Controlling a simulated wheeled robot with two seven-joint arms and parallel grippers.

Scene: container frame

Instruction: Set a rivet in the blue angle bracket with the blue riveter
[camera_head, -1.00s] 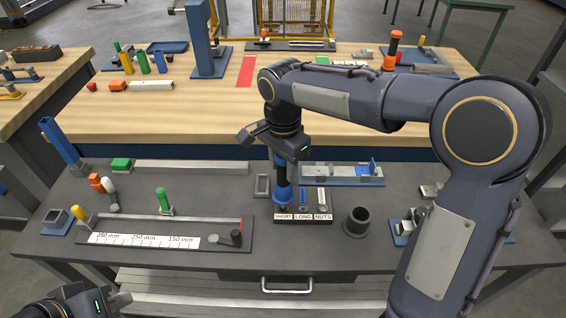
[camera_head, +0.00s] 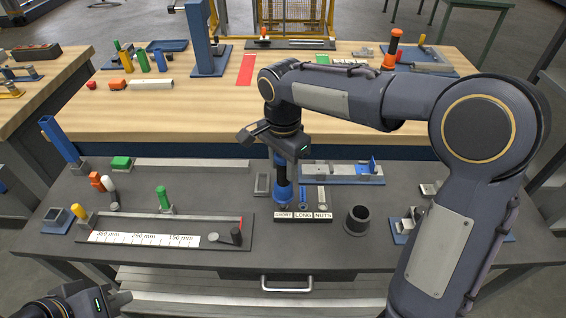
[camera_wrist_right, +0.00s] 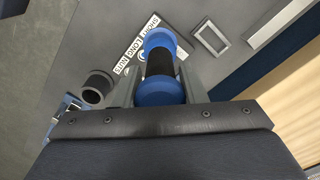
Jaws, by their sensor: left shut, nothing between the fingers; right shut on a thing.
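The blue riveter (camera_head: 283,194), blue with a black middle, is upright over the SHORT section of the labelled tray (camera_head: 303,219). My right gripper (camera_head: 283,170) is shut on its black middle; the right wrist view also shows the riveter (camera_wrist_right: 157,93) between the fingers. I cannot tell whether its lower end touches the tray. A blue angled piece (camera_head: 372,166), which looks like the angle bracket, stands on a fixture with a blue base (camera_head: 340,180) to the right. My left gripper (camera_head: 124,299) is shut and empty at the bottom left.
A dark cup (camera_head: 357,221) stands right of the tray. A grey rectangular frame (camera_head: 262,185) lies left of it. A measuring rail (camera_head: 143,240) with a green-handled stop (camera_head: 163,198) fills the left front. A wooden bench (camera_head: 200,108) lies behind.

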